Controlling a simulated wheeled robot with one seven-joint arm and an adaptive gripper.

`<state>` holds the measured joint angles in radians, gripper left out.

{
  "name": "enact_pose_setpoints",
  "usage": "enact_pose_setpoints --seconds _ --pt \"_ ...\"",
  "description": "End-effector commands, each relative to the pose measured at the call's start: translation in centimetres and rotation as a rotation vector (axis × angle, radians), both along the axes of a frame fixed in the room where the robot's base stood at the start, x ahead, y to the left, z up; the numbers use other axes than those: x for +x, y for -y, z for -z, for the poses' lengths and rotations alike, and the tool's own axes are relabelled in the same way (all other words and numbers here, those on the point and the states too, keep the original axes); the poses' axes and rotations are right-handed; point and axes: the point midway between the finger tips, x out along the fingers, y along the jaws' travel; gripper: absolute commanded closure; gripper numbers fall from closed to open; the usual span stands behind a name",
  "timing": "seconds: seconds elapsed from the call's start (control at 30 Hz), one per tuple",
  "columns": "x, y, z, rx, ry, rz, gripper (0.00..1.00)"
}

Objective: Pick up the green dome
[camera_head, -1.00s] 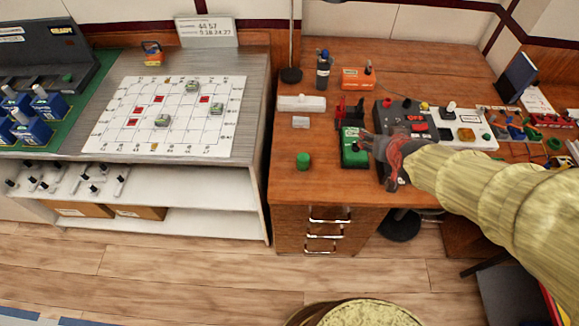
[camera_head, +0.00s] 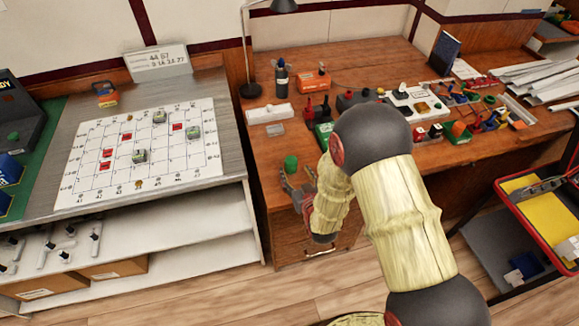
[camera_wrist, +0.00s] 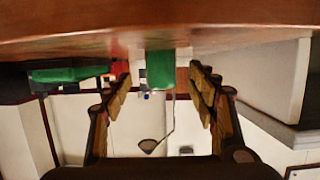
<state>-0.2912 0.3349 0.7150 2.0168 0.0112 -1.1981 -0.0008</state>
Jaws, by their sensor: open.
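The green dome (camera_head: 291,164) is a small upright green piece on the wooden desk, near the desk's front left part. My gripper (camera_head: 298,180) is at the desk's front edge, just in front of the dome, with its fingers spread. In the wrist view, which is upside down, the dome (camera_wrist: 160,70) shows between the two fingertips of my open gripper (camera_wrist: 160,88). The fingers appear apart from the dome, one to each side. How far the fingertips reach along it I cannot tell.
A green box (camera_head: 323,134) stands behind and right of the dome; it also shows in the wrist view (camera_wrist: 70,74). A small clear block (camera_head: 275,130), a white bar (camera_head: 270,113) and a lamp (camera_head: 250,90) are farther back. The desk left of the dome is clear.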

Motion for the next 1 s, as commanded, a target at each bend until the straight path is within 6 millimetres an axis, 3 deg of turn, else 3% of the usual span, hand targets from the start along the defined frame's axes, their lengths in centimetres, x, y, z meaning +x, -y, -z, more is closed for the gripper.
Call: enact_pose_setpoints --seconds 0.43,0.73,1.0 --pt "5.0 -1.6 1.2 0.000 -0.001 0.000 0.42" --pt "5.3 -1.7 1.1 -0.001 -0.002 0.000 0.43" --pt "5.3 -1.7 1.1 -0.001 -0.002 0.000 0.58"
